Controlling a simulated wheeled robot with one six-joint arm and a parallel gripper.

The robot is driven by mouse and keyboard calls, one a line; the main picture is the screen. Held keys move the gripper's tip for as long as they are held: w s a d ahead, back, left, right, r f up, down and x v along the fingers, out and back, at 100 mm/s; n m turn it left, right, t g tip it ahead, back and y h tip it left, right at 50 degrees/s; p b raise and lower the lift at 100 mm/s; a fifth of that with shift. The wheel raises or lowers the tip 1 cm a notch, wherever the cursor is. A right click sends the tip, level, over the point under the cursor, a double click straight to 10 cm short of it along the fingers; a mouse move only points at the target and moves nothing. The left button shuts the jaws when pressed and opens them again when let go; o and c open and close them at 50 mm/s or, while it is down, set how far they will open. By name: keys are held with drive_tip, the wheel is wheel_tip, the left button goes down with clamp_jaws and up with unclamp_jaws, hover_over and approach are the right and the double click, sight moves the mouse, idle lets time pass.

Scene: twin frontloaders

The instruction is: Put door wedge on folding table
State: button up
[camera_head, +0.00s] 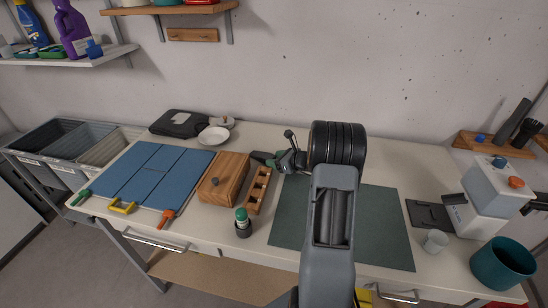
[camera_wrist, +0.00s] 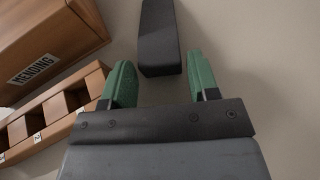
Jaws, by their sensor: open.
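A dark grey block, which looks like the door wedge (camera_wrist: 160,38), shows at the top middle of the wrist view, over a pale surface. My gripper (camera_wrist: 160,72) is open, with its green fingertips to either side of the block's near end. I cannot tell whether they touch it. In the head view my gripper (camera_head: 271,159) is low over the white-topped table (camera_head: 385,167), which seems to be the folding table, just right of the wooden box. The wedge cannot be made out clearly there.
The wooden box (camera_head: 224,180) and a slotted wooden rack (camera_head: 258,191) stand left of my gripper. A dark green mat (camera_head: 385,225) lies to the right, mostly clear.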

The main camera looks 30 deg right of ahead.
drive_tip(key=v, duration=1)
drive_tip(key=shift+s+r+b, duration=0.1)
drive_tip(key=shift+r+b, duration=0.1)
drive_tip(key=shift+b, duration=0.15)
drive_tip(key=s+a+r+n+g, duration=0.1)
drive_tip(key=s+a+n+g, duration=0.1)
drive_tip(key=a+n, duration=0.3)
drive_tip(key=s+a+r+n+g, duration=0.2)
drive_tip(key=a+n, duration=0.2)
drive_tip(key=a, duration=0.4)
drive_tip(key=s+a+r+n+g+y, duration=0.1)
drive_tip(key=s+a+n+g, duration=0.1)
drive_tip(key=a+n, duration=0.3)
drive_tip(key=shift+a+r+n+g, duration=0.35)
drive_tip(key=shift+a+g, duration=0.25)
drive_tip(key=shift+a, duration=0.2)
drive_tip(key=s+a+r+n+g+h, duration=0.1)
drive_tip(key=s+a+n+h, duration=0.5)
drive_tip(key=s+n, duration=0.6)
drive_tip(key=shift+a+r+n, duration=0.2)
drive_tip(key=shift+r+n, duration=0.25)
drive_tip(key=shift+n, duration=1.9)
